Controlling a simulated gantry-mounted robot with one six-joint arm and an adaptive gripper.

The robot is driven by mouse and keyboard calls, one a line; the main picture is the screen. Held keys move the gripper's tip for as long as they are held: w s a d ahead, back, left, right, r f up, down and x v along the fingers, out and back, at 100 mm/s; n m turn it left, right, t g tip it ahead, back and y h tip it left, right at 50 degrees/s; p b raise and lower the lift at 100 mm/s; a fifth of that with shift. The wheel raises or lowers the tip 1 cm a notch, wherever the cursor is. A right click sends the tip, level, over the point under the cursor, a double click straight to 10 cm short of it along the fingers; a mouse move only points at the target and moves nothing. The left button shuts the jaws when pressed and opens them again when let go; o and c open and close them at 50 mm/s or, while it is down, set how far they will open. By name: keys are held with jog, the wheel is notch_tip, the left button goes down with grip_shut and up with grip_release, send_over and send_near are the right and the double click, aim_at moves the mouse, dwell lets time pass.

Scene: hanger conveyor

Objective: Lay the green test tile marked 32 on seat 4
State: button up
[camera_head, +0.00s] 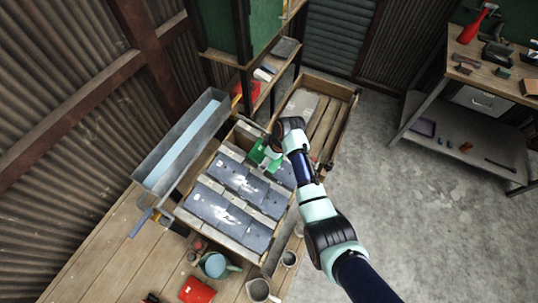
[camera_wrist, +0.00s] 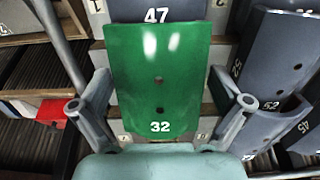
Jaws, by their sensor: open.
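My gripper (camera_wrist: 160,74) is open, with one finger at either side of the tile. I cannot tell whether they touch it. In the head view the tile (camera_head: 258,150) is a small green patch by my gripper (camera_head: 268,156), at the far end of the tile rack (camera_head: 176,212). A grey tile marked 47 (camera_wrist: 185,10) lies just beyond the green one. No seat marked 4 can be made out; small plates on the wooden rails are partly hidden.
Grey tiles (camera_head: 232,207) cover the rack; one marked 52 (camera_wrist: 262,85) is close by my right finger. A trough (camera_head: 180,140) runs along the left, and a wooden crate (camera_head: 349,97) stands beyond. A blue-green can (camera_head: 214,265) and pots stand in front.

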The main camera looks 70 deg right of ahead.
jog(key=v, duration=1.2)
dwell(0.3)
jog(key=w+a+r+t+h+p, duration=0.1)
jog(key=w+a+r+p, duration=0.1)
jog(key=w+a+r, duration=0.45)
jog(key=w+a+r+t+p, duration=0.2)
jog(key=w+a+r+p, duration=0.1)
jog(key=a, duration=0.6)
jog(key=w+a+r+t+h+p, duration=0.15)
jog(key=w+a+r, duration=0.25)
jog(key=a, duration=0.4)
jog(key=s+a+r+t+y+p, duration=0.1)
jog(key=a+r+t+p, duration=0.1)
jog(key=a+r, duration=0.4)
jog(key=s+a+r+n+t+y+p, duration=0.1)
jog(key=s+a+r+t+y+p, duration=0.1)
jog(key=a+r, duration=0.5)
jog(key=a, duration=0.6)
jog(key=shift+s+a+r+t, duration=0.2)
jog(key=shift+r+t, duration=0.15)
